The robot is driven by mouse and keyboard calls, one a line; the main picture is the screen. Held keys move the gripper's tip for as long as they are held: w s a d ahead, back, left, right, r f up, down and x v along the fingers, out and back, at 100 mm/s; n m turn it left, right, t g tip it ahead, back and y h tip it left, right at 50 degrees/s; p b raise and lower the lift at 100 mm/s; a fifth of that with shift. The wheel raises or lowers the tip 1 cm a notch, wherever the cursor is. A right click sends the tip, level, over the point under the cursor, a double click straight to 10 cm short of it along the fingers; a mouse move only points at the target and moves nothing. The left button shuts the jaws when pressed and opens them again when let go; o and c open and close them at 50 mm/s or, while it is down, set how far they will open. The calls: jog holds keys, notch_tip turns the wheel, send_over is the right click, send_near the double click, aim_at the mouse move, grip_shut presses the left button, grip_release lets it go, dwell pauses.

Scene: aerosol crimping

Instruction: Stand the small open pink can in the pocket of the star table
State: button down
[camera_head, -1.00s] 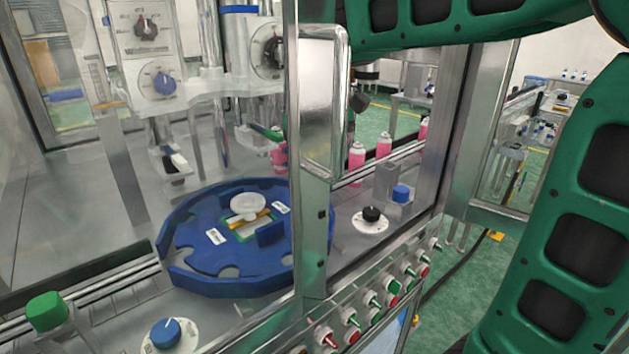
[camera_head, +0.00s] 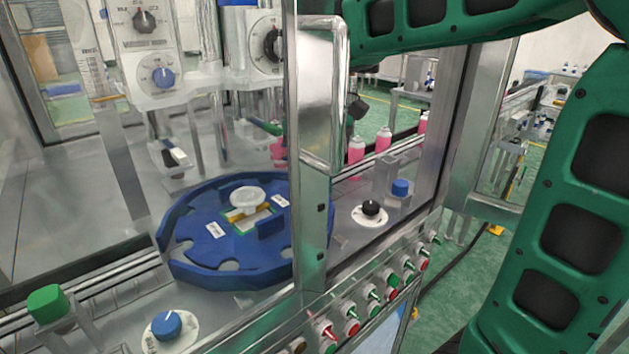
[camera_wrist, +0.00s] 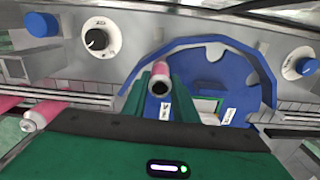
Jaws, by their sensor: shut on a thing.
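The small pink can (camera_wrist: 160,75) is between the green fingers of my gripper (camera_wrist: 160,88) in the wrist view, its dark open end facing the camera. My gripper is shut on it. The blue star table (camera_wrist: 252,88) lies just beyond and to the right, with rounded pockets along its rim. In the head view the star table (camera_head: 190,268) has a white hub and white labels. A pink piece (camera_head: 279,149) beside the door post seems to be the held can, partly hidden. I cannot tell the can's height over the table.
Pink cans (camera_head: 356,150) stand in a row along the conveyor behind the table, also at the left of the wrist view (camera_wrist: 40,114). A metal door post (camera_head: 313,220) blocks part of the head view. A black knob (camera_head: 371,209) and a blue knob (camera_head: 166,324) flank the table.

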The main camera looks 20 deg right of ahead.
jog(key=shift+f, duration=0.3)
jog(key=shift+f, duration=1)
jog(key=shift+f, duration=0.5)
dwell(0.6)
jog(key=c, duration=1.3)
grip_release()
jog(key=shift+c, duration=0.2)
jog(key=shift+r, duration=0.1)
notch_tip(320, 180, up, 11)
jog(key=shift+w+f, duration=0.1)
jog(key=shift+f, duration=0.1)
jog(key=shift+d+f, duration=0.1)
